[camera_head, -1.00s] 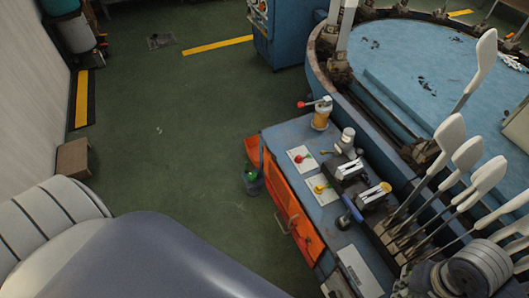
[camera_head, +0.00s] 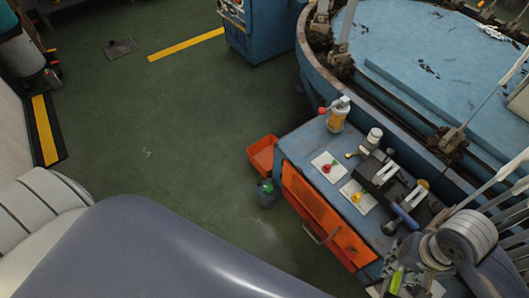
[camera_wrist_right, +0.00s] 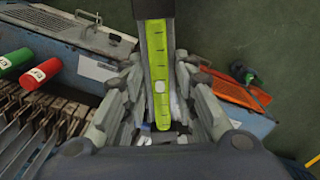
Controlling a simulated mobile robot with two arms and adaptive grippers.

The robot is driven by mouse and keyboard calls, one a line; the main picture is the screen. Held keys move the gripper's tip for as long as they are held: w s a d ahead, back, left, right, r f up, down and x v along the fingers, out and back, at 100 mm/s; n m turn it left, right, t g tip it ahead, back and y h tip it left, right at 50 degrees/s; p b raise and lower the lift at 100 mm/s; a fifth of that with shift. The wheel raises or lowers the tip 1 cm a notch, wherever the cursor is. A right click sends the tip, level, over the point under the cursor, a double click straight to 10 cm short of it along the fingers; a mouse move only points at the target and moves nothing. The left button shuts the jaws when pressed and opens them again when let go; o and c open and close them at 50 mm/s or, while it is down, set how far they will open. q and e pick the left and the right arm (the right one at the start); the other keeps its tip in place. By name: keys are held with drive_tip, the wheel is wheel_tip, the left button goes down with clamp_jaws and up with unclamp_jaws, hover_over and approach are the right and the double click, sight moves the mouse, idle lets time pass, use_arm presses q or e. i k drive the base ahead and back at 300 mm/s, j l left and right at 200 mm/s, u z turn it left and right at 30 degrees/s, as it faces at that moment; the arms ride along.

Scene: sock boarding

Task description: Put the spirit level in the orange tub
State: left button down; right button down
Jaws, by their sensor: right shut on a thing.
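The spirit level is a yellow-green bar (camera_wrist_right: 160,85) with a dark edge. My right gripper (camera_wrist_right: 160,118) is shut on it, with fingers on both sides. In the head view the level (camera_head: 396,279) shows small at the bottom right, partly hidden by the right gripper (camera_head: 402,286). The orange tub (camera_head: 262,153) stands on the floor beside the far left corner of the blue workbench. The gripper is apart from the tub, nearer the bench's near end. My left gripper is not in view.
The blue workbench (camera_head: 297,143) carries cards, a bottle (camera_head: 338,115) and black devices (camera_head: 380,172). A dark bottle with green (camera_head: 267,192) stands on the floor near the tub. Paddles on rods stand at right.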

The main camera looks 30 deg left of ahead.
sight(269, 160)
drive_tip(key=i+j+z, duration=0.15)
drive_tip(key=j+z, duration=0.2)
drive_tip(key=j, duration=0.7)
drive_tip(key=j+z, duration=0.3)
drive_tip(key=j, duration=0.75)
drive_tip(key=i+j+z, duration=0.25)
drive_tip(key=j, duration=0.45)
drive_tip(key=j+z, duration=0.2)
drive_tip(key=j, duration=0.5)
drive_tip(key=i+j+z, duration=0.1)
drive_tip(key=j+z, duration=0.15)
drive_tip(key=j, duration=0.5)
drive_tip(key=i+j, duration=0.15)
drive_tip(key=j, duration=0.2)
drive_tip(key=i+j+z, duration=0.1)
drive_tip(key=j, duration=0.25)
drive_tip(key=i+j+z, duration=0.1)
drive_tip(key=j, duration=0.25)
drive_tip(key=i, duration=0.1)
